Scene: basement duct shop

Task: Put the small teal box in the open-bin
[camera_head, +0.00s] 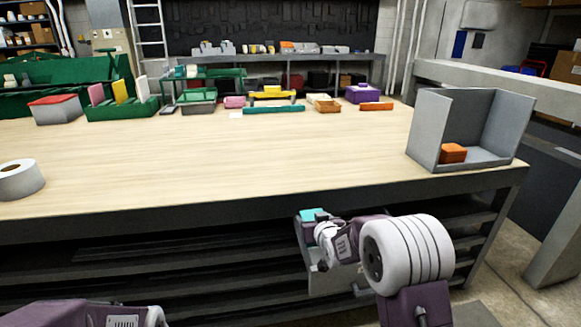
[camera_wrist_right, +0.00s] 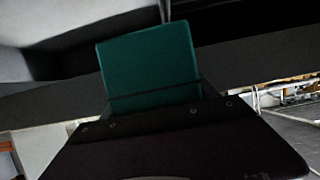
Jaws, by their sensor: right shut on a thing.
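The small teal box (camera_head: 313,214) is held in my right gripper (camera_head: 309,223), in front of the workbench's front edge, with only part of the box showing. It also shows in the right wrist view as a dark teal block (camera_wrist_right: 148,62) rising from behind the gripper's dark body (camera_wrist_right: 170,140). The open-bin (camera_head: 427,128) is a grey open-fronted bin on the bench's right end, up and to the right of my right gripper. An orange box (camera_head: 453,153) sits inside it. Part of my left arm shows at the bottom left; its gripper is out of view.
The wooden bench top (camera_head: 250,155) is mostly clear in the middle. A white tape roll (camera_head: 19,179) lies at the left front. Green racks, a red-lidded box (camera_head: 57,109), a purple box (camera_head: 362,93) and small trays line the back. Dark shelves run below the front edge.

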